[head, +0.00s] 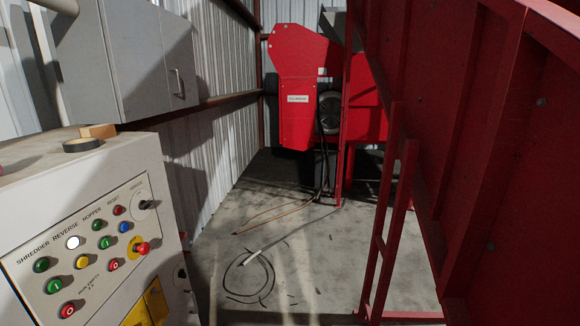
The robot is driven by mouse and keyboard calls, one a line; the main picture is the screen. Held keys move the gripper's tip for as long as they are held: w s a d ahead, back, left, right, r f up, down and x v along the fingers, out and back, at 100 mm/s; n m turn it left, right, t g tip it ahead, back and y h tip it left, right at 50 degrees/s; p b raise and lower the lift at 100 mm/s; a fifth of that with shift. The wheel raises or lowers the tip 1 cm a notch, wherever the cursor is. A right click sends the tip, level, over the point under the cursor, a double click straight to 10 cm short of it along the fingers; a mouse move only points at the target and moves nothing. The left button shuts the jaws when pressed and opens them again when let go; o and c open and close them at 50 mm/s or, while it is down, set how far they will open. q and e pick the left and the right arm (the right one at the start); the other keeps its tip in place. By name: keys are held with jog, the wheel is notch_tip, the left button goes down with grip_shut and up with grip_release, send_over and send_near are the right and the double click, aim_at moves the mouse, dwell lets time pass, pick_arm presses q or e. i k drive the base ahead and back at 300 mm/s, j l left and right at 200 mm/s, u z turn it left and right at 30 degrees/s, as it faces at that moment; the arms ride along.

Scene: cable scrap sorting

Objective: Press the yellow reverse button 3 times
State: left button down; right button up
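The control panel (150,200) stands at the left, with a sloped face of several coloured buttons and lamps. The yellow button (82,262) sits below a round white light (73,242), in the column labelled REVERSE. Nothing touches the yellow button. A green button (54,286) lies to its lower left and a red button (114,265) to its right. Neither of my grippers is in view.
A red mushroom button (142,248) on a yellow base and a black rotary switch (146,204) are farther right. Black tape (82,145) and a wooden block (98,131) lie on top. Cable scraps (250,276) lie on the floor. Red machinery (480,130) fills the right.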

aim_at(82, 262)
jog(key=j+u, duration=0.1)
jog(key=u, duration=1.25)
